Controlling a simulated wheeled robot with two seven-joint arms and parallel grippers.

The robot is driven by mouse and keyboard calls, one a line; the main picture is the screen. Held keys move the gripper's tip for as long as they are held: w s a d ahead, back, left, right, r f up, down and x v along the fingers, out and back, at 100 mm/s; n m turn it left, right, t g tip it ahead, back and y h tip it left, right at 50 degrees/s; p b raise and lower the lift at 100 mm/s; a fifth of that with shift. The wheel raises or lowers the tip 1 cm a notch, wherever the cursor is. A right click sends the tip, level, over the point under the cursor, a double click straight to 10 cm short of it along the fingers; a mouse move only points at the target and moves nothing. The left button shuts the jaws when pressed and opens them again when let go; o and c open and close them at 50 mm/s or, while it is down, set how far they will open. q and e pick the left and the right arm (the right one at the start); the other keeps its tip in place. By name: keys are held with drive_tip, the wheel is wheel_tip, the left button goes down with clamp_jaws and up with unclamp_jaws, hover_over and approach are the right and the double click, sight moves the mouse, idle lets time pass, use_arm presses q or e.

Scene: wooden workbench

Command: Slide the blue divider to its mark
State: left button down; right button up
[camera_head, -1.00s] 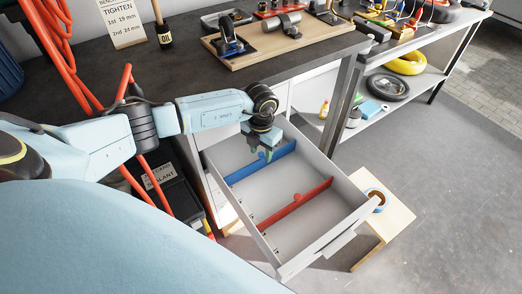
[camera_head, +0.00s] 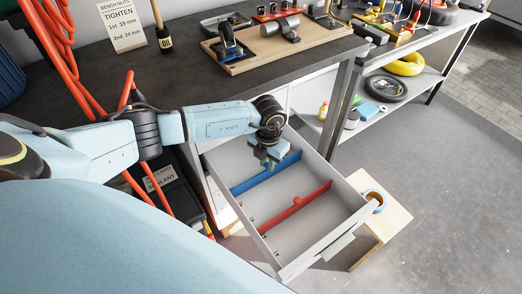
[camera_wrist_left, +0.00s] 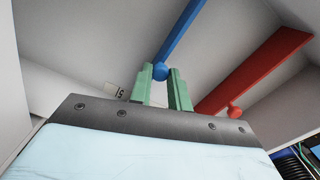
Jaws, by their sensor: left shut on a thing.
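The blue divider (camera_head: 248,183) stands across the open drawer (camera_head: 333,247), towards its back half. The fingers hide part of the divider in the head view. A small label with a dark figure (camera_wrist_left: 115,90) lies beside the fingers in the wrist view; I cannot tell which mark it is. My right gripper is not in view.
A red divider (camera_head: 312,199) with its own knob crosses the drawer nearer the front. The floor between the two dividers is clear. The dark bench top (camera_head: 200,85) overhangs behind. A wooden stool (camera_head: 397,215) with a tape roll (camera_head: 374,200) stands right of the drawer.

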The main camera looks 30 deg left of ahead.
use_arm(q)
drive_tip(key=shift+s+d+r, duration=0.1)
drive_tip(key=shift+s+d, duration=0.1)
drive_tip(key=shift+d, duration=0.35)
drive_tip(key=shift+s+d, duration=0.2)
drive_tip(key=shift+d, duration=0.35)
drive_tip(key=c, duration=1.4)
unclamp_jaws()
drive_tip(key=shift+c, duration=0.2)
drive_tip(key=shift+o, duration=0.7)
wheel_tip(320, 180, up, 13)
drive_tip(key=p, duration=0.2)
drive_tip(key=shift+r, duration=0.15)
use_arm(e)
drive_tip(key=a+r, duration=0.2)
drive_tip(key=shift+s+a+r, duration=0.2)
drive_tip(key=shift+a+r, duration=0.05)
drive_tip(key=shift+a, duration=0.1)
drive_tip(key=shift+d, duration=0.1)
